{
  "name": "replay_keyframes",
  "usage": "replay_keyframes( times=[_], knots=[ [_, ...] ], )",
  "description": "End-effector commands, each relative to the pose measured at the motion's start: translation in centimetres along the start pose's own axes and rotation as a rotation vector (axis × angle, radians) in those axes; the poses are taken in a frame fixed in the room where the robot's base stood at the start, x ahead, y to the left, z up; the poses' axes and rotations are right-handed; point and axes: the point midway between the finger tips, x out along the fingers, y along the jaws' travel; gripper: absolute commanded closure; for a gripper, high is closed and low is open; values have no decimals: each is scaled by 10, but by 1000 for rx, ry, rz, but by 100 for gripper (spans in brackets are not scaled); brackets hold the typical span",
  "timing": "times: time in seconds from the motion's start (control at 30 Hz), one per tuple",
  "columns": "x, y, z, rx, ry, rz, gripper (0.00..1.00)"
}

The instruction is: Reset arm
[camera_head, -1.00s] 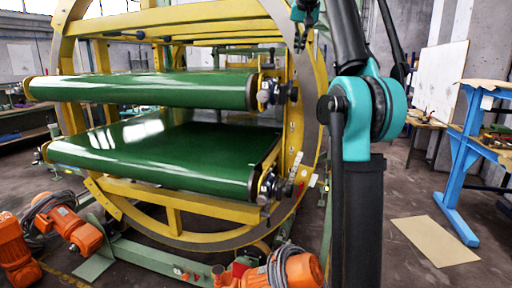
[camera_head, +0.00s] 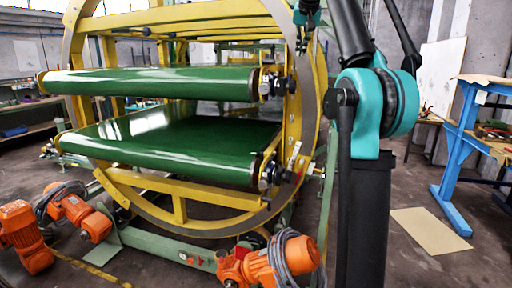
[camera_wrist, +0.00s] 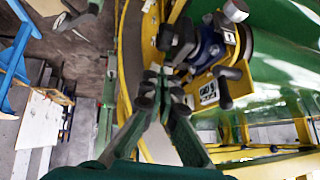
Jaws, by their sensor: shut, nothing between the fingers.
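The ring inverter is a large yellow ring frame (camera_head: 309,120) with an upper green belt (camera_head: 150,86) and a lower green belt (camera_head: 170,147). In the wrist view, my gripper (camera_wrist: 157,88) is shut and empty. Its two dark fingers come together in front of the yellow frame (camera_wrist: 128,60) and a dark blue roller bracket (camera_wrist: 213,50) with a black knob. I cannot tell whether the fingers touch the frame. In the head view, part of my arm hangs at the top beside the ring's right side, and the fingertips are not clear there.
Orange motors (camera_head: 283,260) sit low at the machine's front, with more at the lower left (camera_head: 22,238). A blue workbench (camera_head: 459,150) stands at the right. A flat tan sheet (camera_head: 430,231) lies on the floor before it.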

Motion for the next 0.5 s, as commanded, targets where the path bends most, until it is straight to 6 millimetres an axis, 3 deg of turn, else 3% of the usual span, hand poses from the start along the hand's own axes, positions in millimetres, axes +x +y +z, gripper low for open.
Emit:
replay_keyframes(
  times=[0.27,0.37,0.5],
  knots=[
    [38,7,17,-20,-27,8,100],
    [60,12,31,-32,-41,12,100],
    [101,24,66,-54,-69,18,100]
  ],
)
